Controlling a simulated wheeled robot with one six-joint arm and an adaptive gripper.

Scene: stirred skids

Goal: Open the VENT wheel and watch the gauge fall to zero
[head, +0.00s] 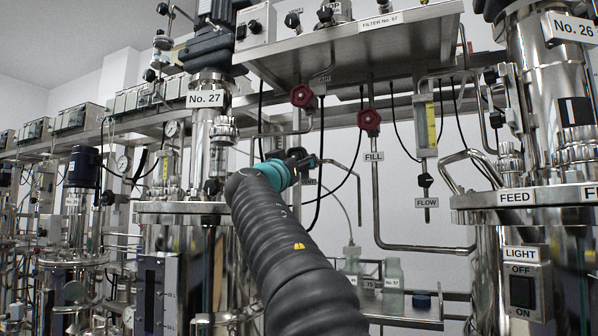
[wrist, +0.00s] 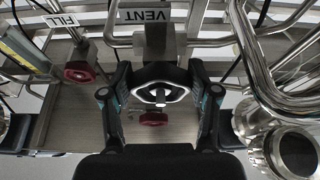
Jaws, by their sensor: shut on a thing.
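In the head view my gripper (head: 304,160) is at the end of my dark sleeved arm, by the pipework right of the No. 27 vessel; the wheel is largely hidden there. Round gauges (head: 171,129) (head: 123,163) show at the left, too small to read. I cannot tell which belongs to the vent.
Red handwheels stand nearby: one on the FILL line (head: 369,120) and another (head: 302,96) left of it. In the wrist view shiny bent pipes (wrist: 287,75) crowd the right side.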

